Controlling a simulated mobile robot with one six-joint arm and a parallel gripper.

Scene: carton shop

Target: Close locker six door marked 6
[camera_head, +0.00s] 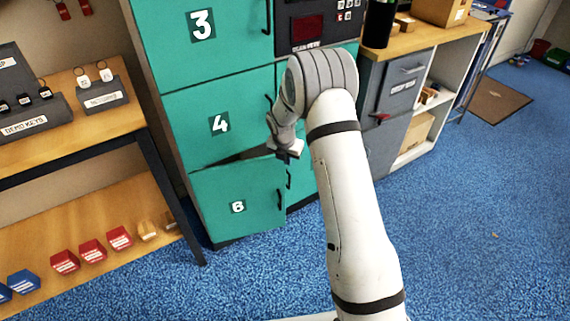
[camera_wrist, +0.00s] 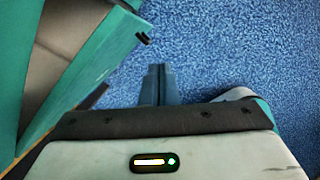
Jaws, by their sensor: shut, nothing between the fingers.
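The green locker six door (camera_head: 237,207), marked with a white 6 on a dark plate, is at the bottom of the locker bank in the head view. It stands slightly ajar, with a dark wedge-shaped gap along its top edge. Its dark handle (camera_head: 280,199) is near its right edge. In the wrist view the door (camera_wrist: 85,75) juts out at the left, with the pale locker interior beside it. My gripper (camera_head: 288,150) is shut and empty near the door's top right corner. Its fingers (camera_wrist: 159,84) show over blue carpet, apart from the door in the wrist view.
Locker door 4 (camera_head: 217,123) is directly above, and door 3 (camera_head: 200,40) above that. A wooden shelf unit (camera_head: 100,210) with small bins stands at the left. A grey drawer cabinet (camera_head: 400,85) stands at the right.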

